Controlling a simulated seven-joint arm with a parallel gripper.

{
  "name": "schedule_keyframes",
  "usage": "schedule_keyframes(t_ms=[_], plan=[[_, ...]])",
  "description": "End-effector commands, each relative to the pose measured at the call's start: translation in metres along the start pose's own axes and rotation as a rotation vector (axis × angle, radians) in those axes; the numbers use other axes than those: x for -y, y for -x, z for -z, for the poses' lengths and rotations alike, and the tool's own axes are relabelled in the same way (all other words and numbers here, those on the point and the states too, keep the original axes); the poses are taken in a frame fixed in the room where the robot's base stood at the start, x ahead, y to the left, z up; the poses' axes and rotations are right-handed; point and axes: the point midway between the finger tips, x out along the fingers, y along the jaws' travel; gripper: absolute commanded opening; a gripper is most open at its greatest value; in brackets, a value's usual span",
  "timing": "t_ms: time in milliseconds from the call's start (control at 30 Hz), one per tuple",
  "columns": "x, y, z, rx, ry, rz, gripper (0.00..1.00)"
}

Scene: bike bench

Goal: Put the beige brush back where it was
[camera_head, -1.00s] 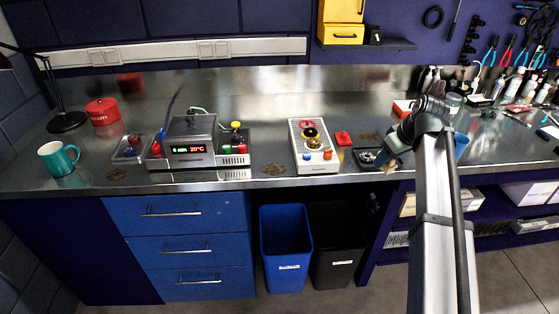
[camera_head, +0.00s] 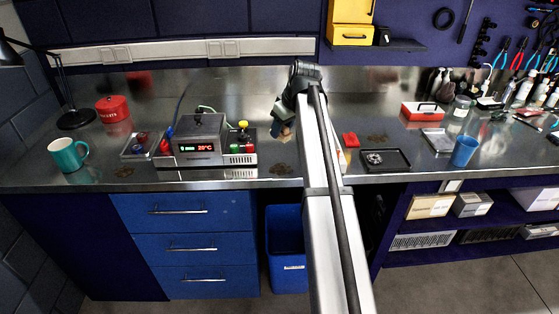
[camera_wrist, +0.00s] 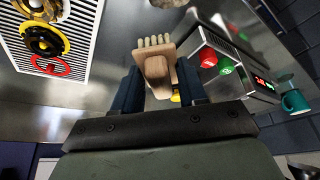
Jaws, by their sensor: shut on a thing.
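My gripper (camera_wrist: 160,90) is shut on the beige brush (camera_wrist: 158,68), which stands out between the two dark fingers in the wrist view, its pale bristles facing away from me. In the head view my gripper (camera_head: 281,125) is above the steel bench, right of the ultrasonic cleaner with the red display (camera_head: 198,148). The brush is too small to make out clearly there.
A white grille-topped box with knobs (camera_wrist: 52,32) is left of the brush in the wrist view; my arm mostly hides it in the head view.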

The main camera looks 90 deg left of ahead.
Motion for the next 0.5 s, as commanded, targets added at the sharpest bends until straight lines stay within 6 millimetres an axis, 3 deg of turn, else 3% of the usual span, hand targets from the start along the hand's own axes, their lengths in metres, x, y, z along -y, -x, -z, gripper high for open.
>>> schedule_keyframes(t_ms=[167,500], plan=[[-0.0019,-0.0068,0.0083,0.0,-0.125,-0.054,0.12],[-0.0026,-0.0011,0.0123,0.0,-0.286,-0.12,0.12]])
